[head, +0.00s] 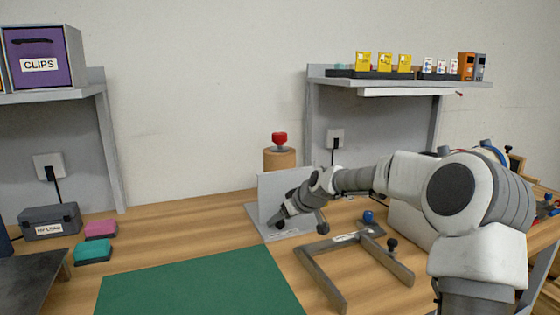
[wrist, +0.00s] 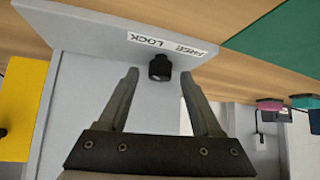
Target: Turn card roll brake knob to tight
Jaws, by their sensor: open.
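A brown roll (head: 279,159) stands at the back of the bench with a red knob (head: 280,139) on top. In front of it is a grey angled stand (head: 279,182). The wrist view shows a small black knob (wrist: 159,67) on this stand (wrist: 95,42), beside a white label (wrist: 166,43) reading FREE and LOCK. My gripper (head: 277,223) is low at the stand in the head view. In the wrist view my gripper (wrist: 159,74) is open, its fingers to either side of the black knob, with gaps on both sides. Any tight marking cannot be made out.
A grey frame (head: 334,292) with a blue knob (head: 368,216) and a black knob (head: 392,243) lies right of the stand. A green mat (head: 200,285) lies in front. A shelf (head: 375,84) overhangs at the back right. Bare bench shows left of the stand.

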